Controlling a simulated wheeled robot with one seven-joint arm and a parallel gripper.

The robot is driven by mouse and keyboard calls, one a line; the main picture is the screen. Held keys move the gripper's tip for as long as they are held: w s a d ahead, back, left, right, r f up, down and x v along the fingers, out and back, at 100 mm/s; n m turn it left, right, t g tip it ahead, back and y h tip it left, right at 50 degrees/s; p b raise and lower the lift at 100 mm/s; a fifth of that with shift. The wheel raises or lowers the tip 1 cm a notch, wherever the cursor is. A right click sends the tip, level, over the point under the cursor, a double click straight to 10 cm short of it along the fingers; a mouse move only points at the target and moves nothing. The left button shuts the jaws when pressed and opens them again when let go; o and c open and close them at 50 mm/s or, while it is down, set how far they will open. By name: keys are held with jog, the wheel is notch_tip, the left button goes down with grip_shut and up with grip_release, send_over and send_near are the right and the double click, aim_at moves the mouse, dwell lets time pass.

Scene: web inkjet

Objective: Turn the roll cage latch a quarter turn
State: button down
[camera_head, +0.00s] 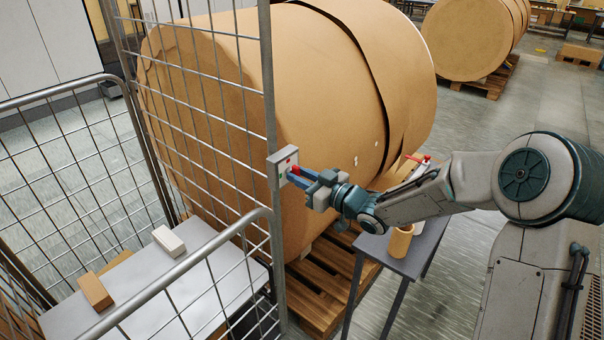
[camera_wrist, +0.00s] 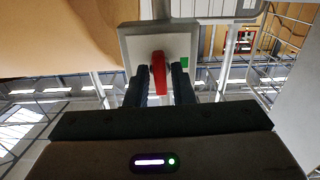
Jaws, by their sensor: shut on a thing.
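The roll cage latch is a red handle on a pale square plate on the cage's upright post. In the wrist view the red handle (camera_wrist: 158,75) stands roughly upright in the picture, between my two dark fingers, in front of the plate (camera_wrist: 130,42). A small green mark (camera_wrist: 184,62) shows on the plate to its right. My gripper (camera_wrist: 158,82) is shut on the handle. In the head view my gripper (camera_head: 294,174) reaches the latch plate (camera_head: 278,168) from the right, and a bit of red shows there. The fingers hide part of the handle.
The wire roll cage (camera_head: 268,100) holds a grey shelf (camera_head: 150,292) with a white box (camera_head: 168,240) and a brown box (camera_head: 95,291). A large brown paper roll (camera_head: 330,90) on a pallet (camera_head: 325,285) stands behind. A small table (camera_head: 420,250) bearing a tan cup (camera_head: 400,242) is below my arm.

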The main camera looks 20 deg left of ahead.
jog(key=shift+s+f+m, duration=0.1)
jog(key=shift+f+m, duration=0.05)
jog(key=shift+m, duration=0.15)
jog(key=c, duration=1.5)
grip_release()
jog(key=shift+o, duration=0.2)
jog(key=shift+d, duration=0.1)
jog(key=b+v, duration=0.2)
jog(key=v, duration=1.1)
jog(key=shift+s+d, duration=0.2)
jog(key=shift+d, duration=0.1)
